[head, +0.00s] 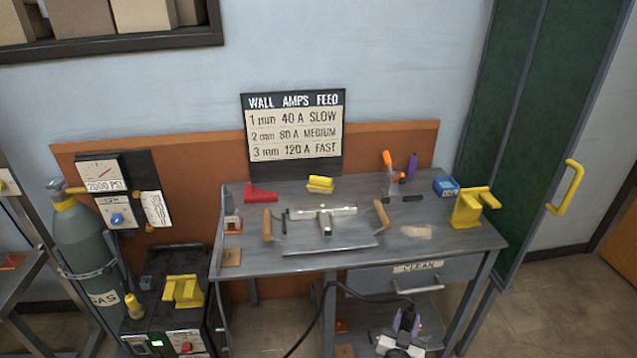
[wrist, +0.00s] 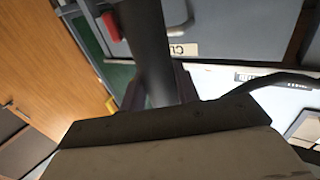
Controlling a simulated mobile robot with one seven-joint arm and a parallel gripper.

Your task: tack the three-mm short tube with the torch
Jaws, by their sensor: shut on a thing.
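My gripper (head: 406,320) is in front of the bench at the lower right of the head view, below the drawer. It is shut on the torch, whose dark body (wrist: 147,50) stands between the jaws in the wrist view. On the bench, metal tubes (head: 322,212) lie in a T shape on a grey plate, with a short tube (head: 326,224) pointing toward the front. I cannot tell its wall thickness. The torch tip is not clear, and the torch is well apart from the tubes.
The bench (head: 430,252) also bears wooden-handled clamps (head: 382,214), a red block (head: 261,194), a yellow block (head: 320,184), a blue box (head: 446,187) and a yellow stand (head: 472,208). A sign (head: 294,127) reads 3 mm, 120 A, fast. The welder (head: 175,305) and gas bottle (head: 90,240) stand left.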

